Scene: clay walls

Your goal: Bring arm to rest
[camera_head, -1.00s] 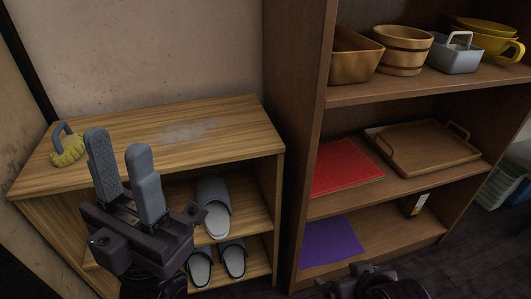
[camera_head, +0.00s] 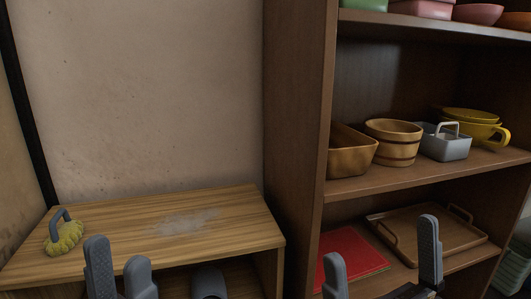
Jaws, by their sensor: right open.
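My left gripper (camera_head: 118,255) is at the lower left, in front of the low wooden shelf unit, its fingers pointing up. A gap shows between its fingers, with nothing in it. My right gripper (camera_head: 381,240) is at the lower right, in front of the brown bookcase. Its fingers point up, spread wide and empty. Both gripper bodies and most of both arms are cut off by the bottom edge.
The low unit's top (camera_head: 110,230) carries a yellow-green scrub brush (camera_head: 66,239) and a pale dusty patch (camera_head: 183,223). The bookcase (camera_head: 295,110) holds baskets, yellow cups, a red mat (camera_head: 350,250) and a brown tray (camera_head: 440,232). The wall behind is bare.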

